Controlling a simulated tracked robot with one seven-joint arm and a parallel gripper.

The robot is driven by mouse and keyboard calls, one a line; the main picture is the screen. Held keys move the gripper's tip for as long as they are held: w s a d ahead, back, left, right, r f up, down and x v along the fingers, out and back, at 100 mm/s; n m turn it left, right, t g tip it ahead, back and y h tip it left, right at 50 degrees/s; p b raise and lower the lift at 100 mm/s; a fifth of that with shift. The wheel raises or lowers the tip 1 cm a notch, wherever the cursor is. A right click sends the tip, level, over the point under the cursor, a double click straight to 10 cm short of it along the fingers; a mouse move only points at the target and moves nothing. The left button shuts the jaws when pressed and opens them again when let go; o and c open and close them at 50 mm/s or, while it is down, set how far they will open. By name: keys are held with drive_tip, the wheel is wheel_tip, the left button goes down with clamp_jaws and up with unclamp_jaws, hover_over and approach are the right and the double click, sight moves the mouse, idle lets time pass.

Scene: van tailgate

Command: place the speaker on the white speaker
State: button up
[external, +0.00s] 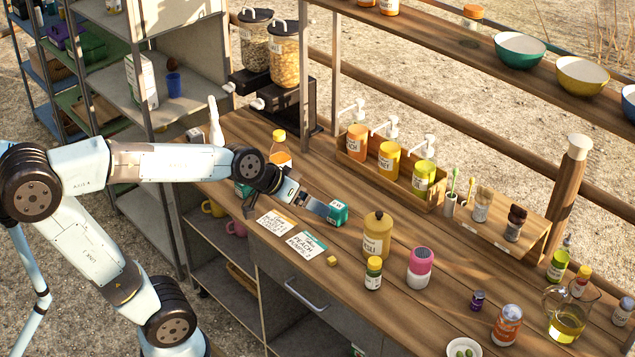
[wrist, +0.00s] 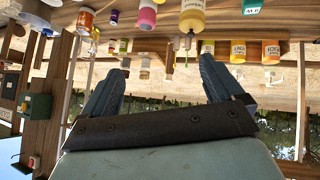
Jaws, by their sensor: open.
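I cannot pick out a plain speaker or white speaker with certainty. The closest rounded candidate is a pink-and-white cylinder (external: 420,267) standing upright on the wooden counter; it also shows at the top of the wrist view (wrist: 147,14). My gripper (external: 300,201) hangs over the counter's left part, beside a small teal box (external: 338,212) and apart from the pink cylinder. In the wrist view my gripper (wrist: 163,82) has its two fingers wide apart with nothing between them. That view is upside down. The teal box is at its top right (wrist: 253,6).
A yellow canister (external: 377,236) and a yellow-lidded jar (external: 373,273) stand between my gripper and the pink cylinder. Two cards (external: 307,245) lie on the counter. Behind is a wooden bottle rack (external: 353,174).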

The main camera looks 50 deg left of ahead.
drive_tip(key=s+a+f+g+y, duration=0.1)
drive_tip(key=s+a+g+y, duration=0.1)
drive_tip(key=s+a, duration=0.8)
drive_tip(key=s+y, duration=0.1)
drive_tip(key=s, duration=0.3)
drive_tip(key=shift+a+f+n+g+y, duration=0.3)
drive_tip(key=shift+a+f+n, duration=0.05)
drive_tip(key=shift+f+n, duration=0.05)
